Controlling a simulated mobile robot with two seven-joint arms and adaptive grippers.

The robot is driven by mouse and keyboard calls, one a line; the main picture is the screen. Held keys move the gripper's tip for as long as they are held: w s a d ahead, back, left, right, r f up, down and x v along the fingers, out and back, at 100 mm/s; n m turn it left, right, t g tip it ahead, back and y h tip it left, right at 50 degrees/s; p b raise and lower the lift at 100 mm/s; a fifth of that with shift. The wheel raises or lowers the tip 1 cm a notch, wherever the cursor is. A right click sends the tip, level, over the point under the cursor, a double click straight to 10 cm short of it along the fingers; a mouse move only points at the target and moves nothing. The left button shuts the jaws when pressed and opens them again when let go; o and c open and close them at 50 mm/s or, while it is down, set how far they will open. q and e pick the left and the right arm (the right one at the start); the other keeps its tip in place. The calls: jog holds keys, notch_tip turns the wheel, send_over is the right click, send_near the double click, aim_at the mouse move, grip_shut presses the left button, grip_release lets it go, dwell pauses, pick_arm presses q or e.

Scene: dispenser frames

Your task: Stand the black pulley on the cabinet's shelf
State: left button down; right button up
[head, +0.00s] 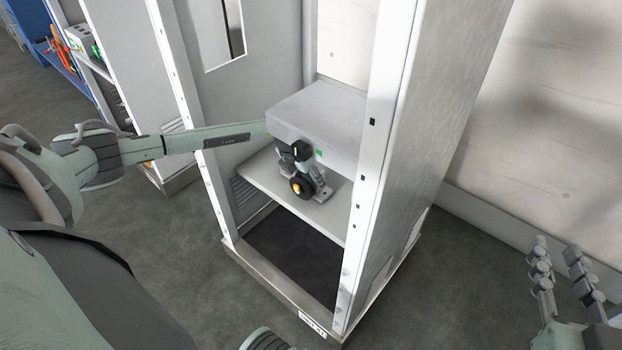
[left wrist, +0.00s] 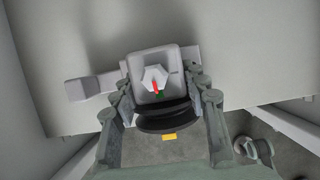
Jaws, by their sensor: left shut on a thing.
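The black pulley (head: 301,188) shows in the head view as a dark wheel with a yellow centre, low inside the cabinet (head: 397,150). It is at the shelf (head: 262,186); I cannot tell whether it touches the shelf. My left gripper (head: 306,178) reaches in from the left and is shut on it. In the left wrist view the pulley (left wrist: 165,118) is a black rounded body between the fingers (left wrist: 158,88), with a grey part beyond bearing a pale hexagon and a red mark. My right gripper (head: 556,246) is open and empty at the lower right.
A grey box-like unit (head: 320,112) with a green mark sits just above the pulley. The cabinet's white front posts (head: 362,190) stand either side of the opening. A dark recess (head: 290,243) lies below the shelf.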

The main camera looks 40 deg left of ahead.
pick_arm(q)
jog(key=shift+w+f, duration=0.1)
jog(key=shift+w, duration=0.2)
pick_arm(e)
jog(key=shift+a+r, duration=0.1)
jog(key=shift+r, duration=0.2)
pick_arm(q)
jog(key=c, duration=0.8)
grip_release()
jog(key=shift+s+f, duration=0.1)
jog(key=shift+f, duration=0.05)
pick_arm(e)
jog(key=shift+r, duration=0.15)
pick_arm(q)
jog(key=p+v, duration=0.1)
jog(key=v, duration=0.9)
jog(key=shift+s+r, duration=0.1)
jog(key=shift+r, duration=0.3)
jog(key=shift+s+r+p, duration=0.3)
jog(key=shift+r, duration=0.3)
pick_arm(e)
jog(key=s+d+f+g+h, duration=0.1)
jog(key=d+f+g+h, duration=0.1)
jog(key=f, duration=0.5)
jog(key=shift+s+d+f+g, duration=0.35)
jog(key=shift+d+g, duration=0.45)
jog(key=shift+d, duration=0.5)
